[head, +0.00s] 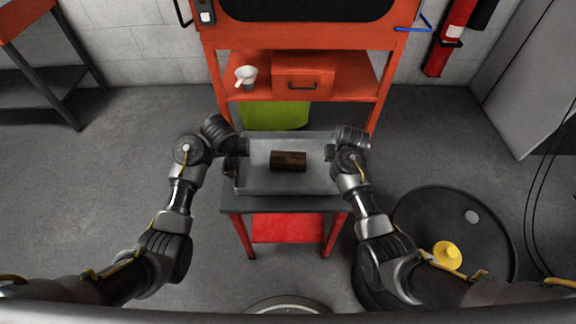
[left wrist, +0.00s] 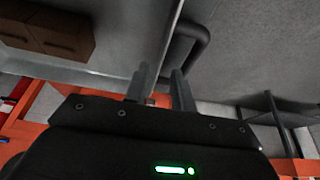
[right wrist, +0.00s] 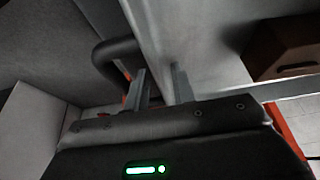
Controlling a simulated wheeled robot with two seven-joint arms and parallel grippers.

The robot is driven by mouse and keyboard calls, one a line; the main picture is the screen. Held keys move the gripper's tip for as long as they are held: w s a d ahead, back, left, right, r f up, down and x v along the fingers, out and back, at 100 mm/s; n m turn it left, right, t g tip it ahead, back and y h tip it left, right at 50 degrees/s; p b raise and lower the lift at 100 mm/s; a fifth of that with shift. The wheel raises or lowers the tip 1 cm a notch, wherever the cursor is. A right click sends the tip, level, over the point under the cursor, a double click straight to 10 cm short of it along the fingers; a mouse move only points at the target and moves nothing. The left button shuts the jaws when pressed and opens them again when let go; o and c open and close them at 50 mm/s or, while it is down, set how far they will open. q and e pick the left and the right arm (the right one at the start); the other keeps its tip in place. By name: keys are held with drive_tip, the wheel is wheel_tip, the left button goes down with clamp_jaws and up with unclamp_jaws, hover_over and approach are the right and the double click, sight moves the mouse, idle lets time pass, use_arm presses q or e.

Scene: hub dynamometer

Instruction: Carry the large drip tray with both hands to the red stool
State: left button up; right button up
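The large drip tray (head: 255,182) is a grey, shallow metal tray, roughly level, with a dark handle at each end. It is over the grey top of the red stool (head: 285,204); I cannot tell whether it touches it. My left gripper (head: 238,160) is at the tray's left end, its fingers close together around the black handle (left wrist: 190,45). My right gripper (head: 331,153) is likewise at the right end, on the other handle (right wrist: 112,55). The fingers partly hide both handles. A brown block (head: 288,161) lies in the tray.
An orange bench (head: 350,75) stands behind, with a white cup (head: 246,77) and an orange drawer box (head: 302,76) on its shelf. A green bin (head: 274,116) is below. A black drum (head: 425,215) with a yellow cap stands close right of the stool. Floor left is clear.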

drive_tip(key=shift+s+d+r, duration=0.1)
drive_tip(key=shift+s+r, duration=0.05)
drive_tip(key=shift+r, duration=0.35)
use_arm(q)
drive_tip(key=v, duration=0.7)
use_arm(e)
drive_tip(key=v, duration=1.1)
drive_tip(key=shift+s+f, duration=0.1)
